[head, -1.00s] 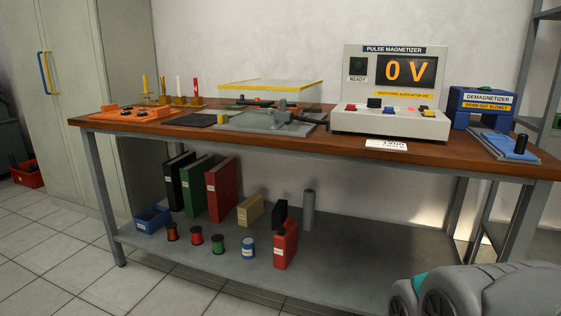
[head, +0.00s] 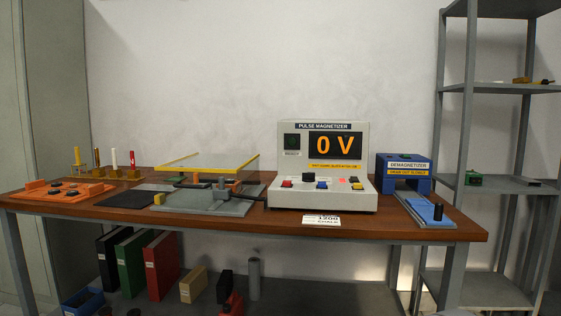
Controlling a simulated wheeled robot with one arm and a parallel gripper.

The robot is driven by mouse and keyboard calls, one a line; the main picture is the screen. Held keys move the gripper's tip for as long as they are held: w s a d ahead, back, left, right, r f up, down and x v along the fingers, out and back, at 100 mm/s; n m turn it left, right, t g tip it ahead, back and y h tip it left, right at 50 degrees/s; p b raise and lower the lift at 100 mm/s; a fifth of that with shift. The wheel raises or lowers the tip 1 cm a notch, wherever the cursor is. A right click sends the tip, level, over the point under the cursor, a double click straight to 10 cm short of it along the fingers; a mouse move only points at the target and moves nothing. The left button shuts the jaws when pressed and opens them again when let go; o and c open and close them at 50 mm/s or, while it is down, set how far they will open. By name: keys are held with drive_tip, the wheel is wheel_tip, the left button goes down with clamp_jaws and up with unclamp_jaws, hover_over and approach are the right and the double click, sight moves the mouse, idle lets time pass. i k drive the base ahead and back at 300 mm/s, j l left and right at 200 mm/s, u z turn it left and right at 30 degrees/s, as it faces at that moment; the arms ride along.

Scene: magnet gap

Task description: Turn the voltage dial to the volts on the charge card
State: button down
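The pulse magnetizer (head: 285,160) is a cream box on the wooden bench, and its orange display (head: 335,145) reads 0 V. Its sloped front panel carries several coloured controls and a dark knob at the right, which looks like the voltage dial (head: 359,187), though it is small. The charge card (head: 321,220) is a small white card at the bench's front edge below the magnetizer. It seems to read 1200, with smaller blurred text beneath. My gripper is not in view.
The blue demagnetizer (head: 404,172) and a blue slide plate (head: 428,212) are right of the magnetizer. A fixture with a yellow-edged clear cover (head: 207,162) stands left of it. An orange tray (head: 55,192) is at the far left. A grey shelf rack (head: 455,183) stands at the right.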

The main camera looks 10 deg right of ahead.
sight(307, 176)
drive_tip(key=i+l, duration=0.2)
drive_tip(key=i, duration=0.2)
drive_tip(key=i+l+z, duration=0.1)
drive_tip(key=i, duration=0.25)
drive_tip(key=i+l, duration=0.2)
drive_tip(key=i, duration=0.2)
drive_tip(key=l+z, duration=0.05)
